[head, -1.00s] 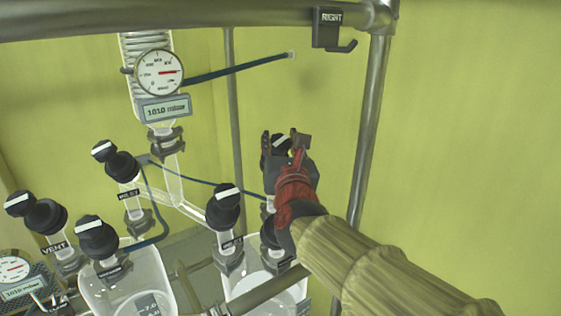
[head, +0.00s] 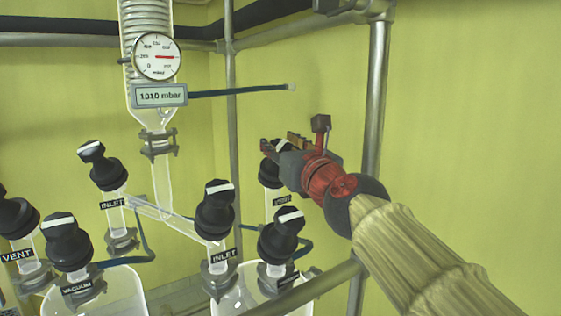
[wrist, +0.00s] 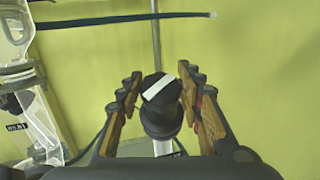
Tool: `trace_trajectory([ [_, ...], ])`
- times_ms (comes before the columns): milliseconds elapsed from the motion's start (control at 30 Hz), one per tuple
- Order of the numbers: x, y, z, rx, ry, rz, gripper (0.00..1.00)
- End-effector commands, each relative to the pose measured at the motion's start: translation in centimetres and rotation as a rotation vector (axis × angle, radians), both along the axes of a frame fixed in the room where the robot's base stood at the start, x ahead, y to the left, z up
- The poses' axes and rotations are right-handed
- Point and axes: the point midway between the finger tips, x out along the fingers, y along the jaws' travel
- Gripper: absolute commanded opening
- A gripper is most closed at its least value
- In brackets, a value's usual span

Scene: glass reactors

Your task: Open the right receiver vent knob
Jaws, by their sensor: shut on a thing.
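The right receiver vent knob is black with a white bar on top. In the head view the knob (head: 269,172) is largely hidden by my gripper, above a small tag (head: 281,200) that seems to read VENT. In the wrist view the knob (wrist: 160,102) stands between the two wooden-looking fingers, its white bar slanting up to the right. My gripper (head: 283,146) reaches in from the right and is shut on the knob; it also shows in the wrist view (wrist: 160,98).
Nearby black knobs include an inlet knob (head: 215,208) and another knob (head: 281,236) in front of the vent. A gauge (head: 156,57) and a 1010 mbar display (head: 160,95) hang at upper left. A metal post (head: 374,100) stands behind my arm.

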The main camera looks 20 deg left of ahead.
Motion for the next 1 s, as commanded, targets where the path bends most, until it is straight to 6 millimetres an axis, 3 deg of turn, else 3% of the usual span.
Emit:
trace_trajectory([
  [1000,0.07,0.03,-0.13,-0.150,-0.116,0.329,0.11],
])
